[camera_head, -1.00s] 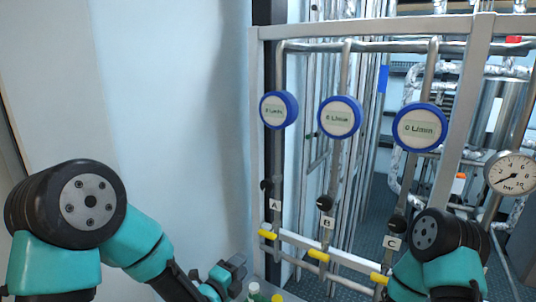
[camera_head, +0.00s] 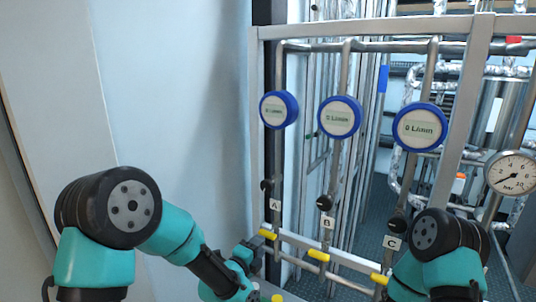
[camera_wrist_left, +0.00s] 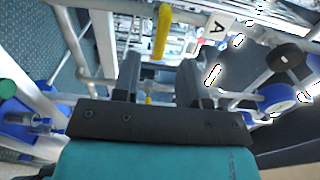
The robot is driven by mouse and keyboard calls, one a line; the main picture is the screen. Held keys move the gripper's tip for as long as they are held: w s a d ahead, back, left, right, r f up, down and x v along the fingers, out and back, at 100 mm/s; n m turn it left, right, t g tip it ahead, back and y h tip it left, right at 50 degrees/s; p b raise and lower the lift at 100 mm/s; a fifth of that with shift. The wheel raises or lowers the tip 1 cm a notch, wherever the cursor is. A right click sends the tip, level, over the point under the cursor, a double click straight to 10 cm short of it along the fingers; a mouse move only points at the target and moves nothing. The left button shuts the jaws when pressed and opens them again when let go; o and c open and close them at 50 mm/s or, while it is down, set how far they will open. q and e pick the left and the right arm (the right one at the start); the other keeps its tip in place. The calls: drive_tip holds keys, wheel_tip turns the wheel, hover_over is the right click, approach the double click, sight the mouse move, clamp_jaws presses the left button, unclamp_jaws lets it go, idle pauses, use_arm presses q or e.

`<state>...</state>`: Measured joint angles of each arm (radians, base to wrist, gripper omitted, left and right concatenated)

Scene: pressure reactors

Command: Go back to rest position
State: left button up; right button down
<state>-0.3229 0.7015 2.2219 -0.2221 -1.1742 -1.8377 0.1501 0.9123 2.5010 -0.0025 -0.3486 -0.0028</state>
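My left gripper (camera_head: 259,246) is at the bottom of the head view, close beside the yellow handle (camera_head: 268,235) under label A. In the left wrist view its two dark fingers (camera_wrist_left: 160,80) stand apart with a gap between them. The yellow handle (camera_wrist_left: 162,32) shows just beyond the fingertips, and I see no grip on it. My right arm shows at the lower right of the head view, but its gripper is out of frame.
A metal pipe frame (camera_head: 257,140) carries blue-rimmed flow meters (camera_head: 341,118) and yellow handles under labels B (camera_head: 318,255) and C (camera_head: 379,279). A pressure gauge (camera_head: 513,174) is at the right. A plain pale wall (camera_head: 170,90) fills the left.

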sight(268, 234)
use_arm(q)
drive_tip(key=x, duration=0.6)
drive_tip(key=shift+w+d, duration=0.2)
drive_tip(key=shift+w, duration=0.1)
drive_tip(key=shift+s+a+n, duration=0.1)
drive_tip(key=shift+a+n, duration=0.05)
drive_tip(key=shift+n, duration=0.55)
drive_tip(key=shift+r+n, duration=0.15)
drive_tip(key=shift+n, duration=2.15)
drive_tip(key=o, duration=0.3)
drive_tip(key=shift+s+a, duration=0.15)
drive_tip(key=o, duration=0.7)
drive_tip(key=s+a+n, duration=0.1)
drive_tip(key=s+n, duration=0.1)
drive_tip(key=s+a+n, duration=0.4)
drive_tip(key=s, duration=0.1)
drive_tip(key=shift+a+n, duration=0.1)
drive_tip(key=shift+n, duration=0.3)
drive_tip(key=s+a+n, duration=0.1)
drive_tip(key=s+n, duration=0.1)
drive_tip(key=s+a+n, duration=0.1)
drive_tip(key=s+n, duration=0.1)
drive_tip(key=s+a+n, duration=0.2)
drive_tip(key=s, duration=0.1)
drive_tip(key=shift+s+a, duration=0.1)
